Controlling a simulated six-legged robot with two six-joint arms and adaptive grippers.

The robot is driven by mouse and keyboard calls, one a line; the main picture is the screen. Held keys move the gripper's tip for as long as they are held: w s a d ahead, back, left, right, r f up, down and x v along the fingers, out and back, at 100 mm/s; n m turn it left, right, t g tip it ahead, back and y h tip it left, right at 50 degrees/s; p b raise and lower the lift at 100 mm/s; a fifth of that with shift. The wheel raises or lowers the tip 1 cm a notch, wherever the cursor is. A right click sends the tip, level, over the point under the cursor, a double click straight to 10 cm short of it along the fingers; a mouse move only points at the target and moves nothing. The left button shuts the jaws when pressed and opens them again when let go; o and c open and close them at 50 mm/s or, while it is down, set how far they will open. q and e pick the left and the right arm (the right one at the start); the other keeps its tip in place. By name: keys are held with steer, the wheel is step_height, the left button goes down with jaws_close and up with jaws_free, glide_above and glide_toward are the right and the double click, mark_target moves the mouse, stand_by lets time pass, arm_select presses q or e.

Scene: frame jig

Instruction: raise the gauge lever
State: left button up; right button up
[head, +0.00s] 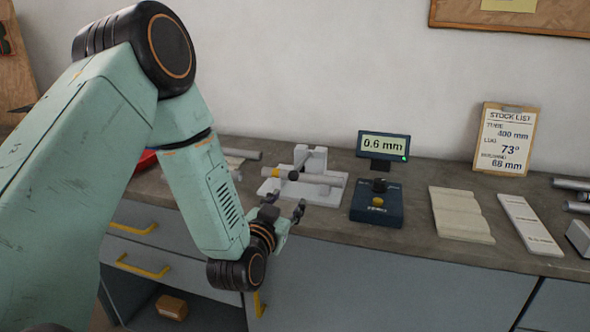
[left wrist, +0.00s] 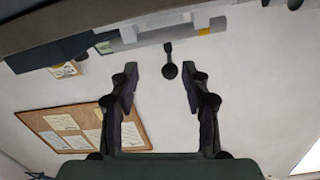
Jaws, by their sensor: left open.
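A lever with a black ball knob (head: 293,175) stands at the front of the pale frame jig (head: 320,190) on the bench. In the left wrist view the dark knob (left wrist: 169,70) shows beyond and between my fingertips, apart from both. My left gripper (head: 284,209) is open and empty at the bench's front edge, just in front of the jig. Its two fingers also show in the left wrist view (left wrist: 161,78). A dark gauge box (head: 376,212) with a black knob and a yellow button sits right of the jig. Its display (head: 383,146) reads 0.6 mm.
A stock list clipboard (head: 505,140) leans against the wall. Grey tubes (head: 572,184) lie at the far right. Drawers with yellow handles (head: 143,265) are below.

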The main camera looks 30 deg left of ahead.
mark_target(291, 179)
arm_select(q)
steer(key=shift+w+a+r+t, duration=0.2)
steer(key=shift+w+a+r, duration=0.15)
steer(key=shift+r, duration=0.25)
steer(key=shift+w+a+r+t, duration=0.2)
steer(key=shift+w+r, duration=0.25)
steer(key=shift+r, duration=0.15)
steer(key=shift+w+a, duration=0.1)
steer(key=shift+w, duration=0.2)
steer(key=x, duration=0.7)
steer(key=shift+a, duration=0.1)
steer(key=shift+r, duration=0.15)
steer(key=shift+s, duration=0.1)
steer(key=c, duration=0.4)
jaws_close()
